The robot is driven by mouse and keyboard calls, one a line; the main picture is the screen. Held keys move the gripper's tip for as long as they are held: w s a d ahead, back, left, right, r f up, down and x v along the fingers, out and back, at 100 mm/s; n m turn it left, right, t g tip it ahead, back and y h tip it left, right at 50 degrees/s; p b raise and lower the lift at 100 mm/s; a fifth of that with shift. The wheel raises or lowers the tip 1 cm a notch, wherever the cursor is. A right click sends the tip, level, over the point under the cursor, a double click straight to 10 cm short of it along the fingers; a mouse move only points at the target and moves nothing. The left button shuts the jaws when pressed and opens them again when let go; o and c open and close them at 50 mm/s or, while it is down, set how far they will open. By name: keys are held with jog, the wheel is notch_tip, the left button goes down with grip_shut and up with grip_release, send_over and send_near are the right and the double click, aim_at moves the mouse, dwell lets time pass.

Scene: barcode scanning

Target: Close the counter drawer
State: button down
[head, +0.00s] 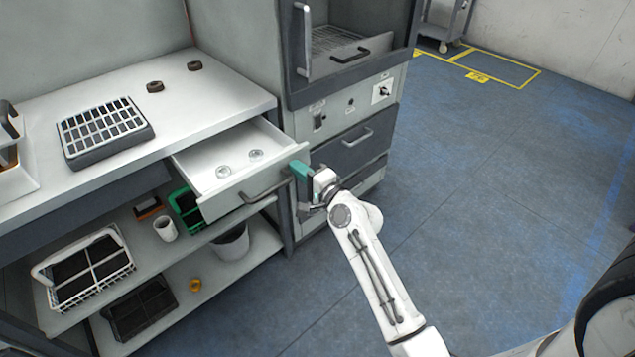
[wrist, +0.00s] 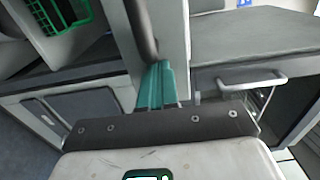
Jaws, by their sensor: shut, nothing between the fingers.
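The counter drawer (head: 240,190) is pulled out from under the white counter in the head view, with two small round clear items (head: 223,172) inside. Its dark bar handle (head: 266,192) runs along the white front; the handle also shows in the wrist view (wrist: 141,30). My gripper (head: 299,170) has teal fingers and is at the right end of the drawer front. In the wrist view my gripper (wrist: 156,80) is shut and empty, its fingertips close to the drawer front beside the handle. I cannot tell whether they touch it.
The counter (head: 190,100) bears a slotted rack (head: 103,130) and two small dark rings (head: 155,86). Below are shelves with a green crate (head: 186,208), a white cup (head: 165,229) and baskets. A grey cabinet (head: 350,135) stands right of the drawer. The floor at right is clear.

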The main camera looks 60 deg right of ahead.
aim_at(258, 143)
jog(key=b+x, duration=0.4)
jog(key=x, duration=1.3)
jog(key=shift+w+f, duration=0.2)
jog(key=shift+w+d+r+b, duration=0.1)
jog(key=shift+w+d+b, duration=0.05)
jog(key=shift+w+b, duration=0.35)
jog(key=shift+w+r, duration=0.1)
jog(key=shift+r, duration=0.1)
